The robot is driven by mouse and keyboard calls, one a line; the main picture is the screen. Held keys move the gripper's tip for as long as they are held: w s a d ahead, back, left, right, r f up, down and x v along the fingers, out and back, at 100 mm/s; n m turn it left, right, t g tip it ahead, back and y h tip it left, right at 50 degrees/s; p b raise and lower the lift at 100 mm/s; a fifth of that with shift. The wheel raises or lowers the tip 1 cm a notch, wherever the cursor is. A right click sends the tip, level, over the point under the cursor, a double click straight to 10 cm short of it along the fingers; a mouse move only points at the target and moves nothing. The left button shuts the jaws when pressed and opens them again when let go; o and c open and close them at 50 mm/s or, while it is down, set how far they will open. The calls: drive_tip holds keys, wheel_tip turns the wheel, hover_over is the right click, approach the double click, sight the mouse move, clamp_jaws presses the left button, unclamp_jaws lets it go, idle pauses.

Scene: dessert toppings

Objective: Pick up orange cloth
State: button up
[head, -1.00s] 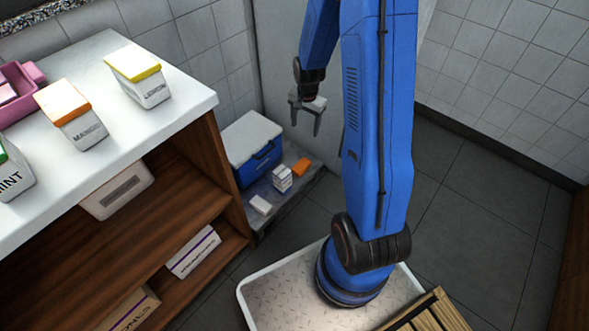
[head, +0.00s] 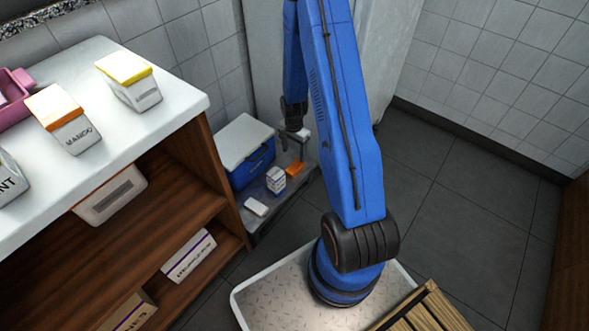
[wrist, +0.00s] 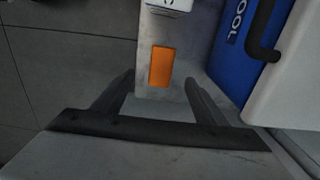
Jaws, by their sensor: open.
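The orange cloth (head: 295,168) is a small flat orange rectangle lying on a low grey platform beside the blue cool box. In the wrist view the orange cloth (wrist: 161,67) lies beyond and between the two fingers. My gripper (head: 294,146) hangs above the platform near the cloth, partly hidden by my blue arm. In the wrist view my gripper (wrist: 157,82) is open and empty, with its fingers apart on either side of the cloth's line.
A blue cool box (head: 246,153) with a white lid stands left of the cloth. A white block stack (head: 276,180) and a white pack (head: 256,206) share the low platform (head: 277,211). A wooden shelf unit (head: 200,150) stands further left.

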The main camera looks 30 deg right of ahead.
hover_over(295, 166)
drive_tip(key=s+a, duration=0.1)
wheel_tip(295, 166, down, 6)
drive_tip(key=shift+a+r, duration=0.1)
drive_tip(key=shift+r, duration=0.05)
drive_tip(key=shift+w+d+f, duration=0.15)
drive_tip(key=shift+f, duration=0.75)
drive_tip(key=shift+w+d+f, duration=0.1)
drive_tip(key=shift+d+f, duration=0.05)
drive_tip(key=shift+f, duration=0.75)
drive_tip(key=shift+w+d+f, duration=0.15)
drive_tip(key=shift+f, duration=0.75)
drive_tip(key=shift+c, duration=0.3)
drive_tip(key=c, duration=1.2)
drive_tip(key=shift+o, duration=0.2)
drive_tip(key=shift+r, duration=0.1)
wheel_tip(295, 166, up, 10)
